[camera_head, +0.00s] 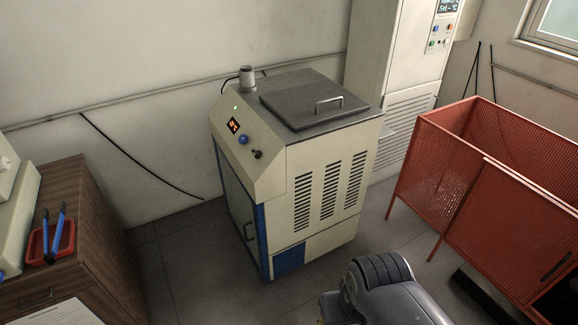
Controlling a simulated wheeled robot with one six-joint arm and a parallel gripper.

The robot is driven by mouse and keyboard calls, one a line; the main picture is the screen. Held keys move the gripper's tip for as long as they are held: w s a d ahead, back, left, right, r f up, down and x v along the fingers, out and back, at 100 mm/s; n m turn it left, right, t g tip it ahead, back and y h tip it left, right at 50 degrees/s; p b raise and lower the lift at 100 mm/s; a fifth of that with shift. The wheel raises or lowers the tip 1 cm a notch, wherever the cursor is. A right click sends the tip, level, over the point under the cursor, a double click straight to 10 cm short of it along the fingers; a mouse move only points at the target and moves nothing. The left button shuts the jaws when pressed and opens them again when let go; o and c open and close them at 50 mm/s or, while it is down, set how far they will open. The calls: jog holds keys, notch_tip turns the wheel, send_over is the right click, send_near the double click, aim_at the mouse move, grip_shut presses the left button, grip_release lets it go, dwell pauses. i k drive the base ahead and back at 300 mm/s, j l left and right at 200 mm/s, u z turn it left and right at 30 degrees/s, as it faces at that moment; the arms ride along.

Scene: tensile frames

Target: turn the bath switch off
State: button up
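The bath (272,150) is a beige cabinet with a grey top and a closed grey lid (310,99) with a handle. Its sloped front panel holds a small lit orange display (233,125), a blue knob (243,139) and a black switch (257,154). My gripper's fingers are not in view.
A red mesh guard (487,185) stands at the right. A tall beige cabinet (400,55) with buttons stands behind the bath. A wooden cabinet (105,255) at the left bears a red tray (50,240) with blue-handled tools. Grey floor (185,265) is clear before the bath.

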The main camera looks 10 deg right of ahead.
aim_at(258, 154)
jog(key=i+j, duration=0.2)
jog(key=i, duration=0.3)
jog(key=i+j, duration=0.2)
jog(key=i, duration=0.25)
jog(key=i+j, duration=0.2)
jog(key=i, duration=0.3)
jog(key=u, duration=0.05)
